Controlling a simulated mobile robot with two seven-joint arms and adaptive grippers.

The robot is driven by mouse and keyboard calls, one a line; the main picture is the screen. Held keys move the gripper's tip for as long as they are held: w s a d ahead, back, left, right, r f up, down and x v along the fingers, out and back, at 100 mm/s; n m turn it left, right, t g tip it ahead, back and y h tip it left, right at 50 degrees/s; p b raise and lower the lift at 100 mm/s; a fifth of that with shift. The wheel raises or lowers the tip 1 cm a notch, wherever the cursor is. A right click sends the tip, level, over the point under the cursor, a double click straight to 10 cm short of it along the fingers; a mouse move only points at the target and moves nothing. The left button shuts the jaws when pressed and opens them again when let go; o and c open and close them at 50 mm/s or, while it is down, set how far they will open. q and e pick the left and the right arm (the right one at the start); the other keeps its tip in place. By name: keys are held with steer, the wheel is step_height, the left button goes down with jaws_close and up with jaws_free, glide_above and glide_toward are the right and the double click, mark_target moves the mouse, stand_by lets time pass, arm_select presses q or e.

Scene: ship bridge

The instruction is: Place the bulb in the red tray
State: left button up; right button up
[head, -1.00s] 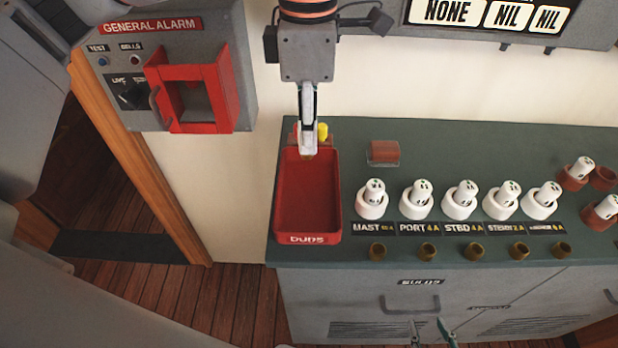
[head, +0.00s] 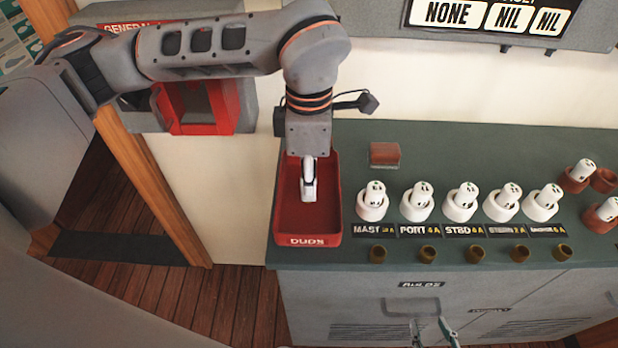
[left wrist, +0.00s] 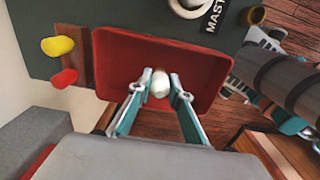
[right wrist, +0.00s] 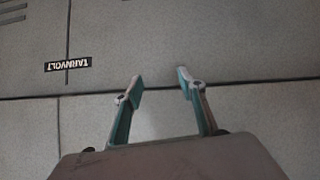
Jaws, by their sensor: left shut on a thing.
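The red tray (head: 282,225), labelled DUDS, sits at the left end of the green counter. My left gripper (head: 308,192) points down over the tray's inside. In the left wrist view my left gripper (left wrist: 161,86) is shut on a small white rounded bulb (left wrist: 160,88), held between the fingertips with the red tray (left wrist: 120,70) behind it. Fingers hide most of the bulb in the head view, and I cannot tell its height above the tray floor. My right gripper (right wrist: 160,78) is open and empty in front of a grey cabinet face.
White sockets (head: 372,203) with white cylinders stand in a row right of the tray, with brass rings (head: 377,250) in front. A reddish-brown block (head: 384,154) lies behind them. In the left wrist view, a yellow bulb (left wrist: 57,46) and a red bulb (left wrist: 65,78) stand beside the tray.

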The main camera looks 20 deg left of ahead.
arm_select(q)
steer(key=shift+f, duration=0.15)
steer(key=o, duration=0.8)
steer(key=shift+o, duration=0.2)
steer(key=shift+r, duration=0.2)
step_height(320, 180, up, 12)
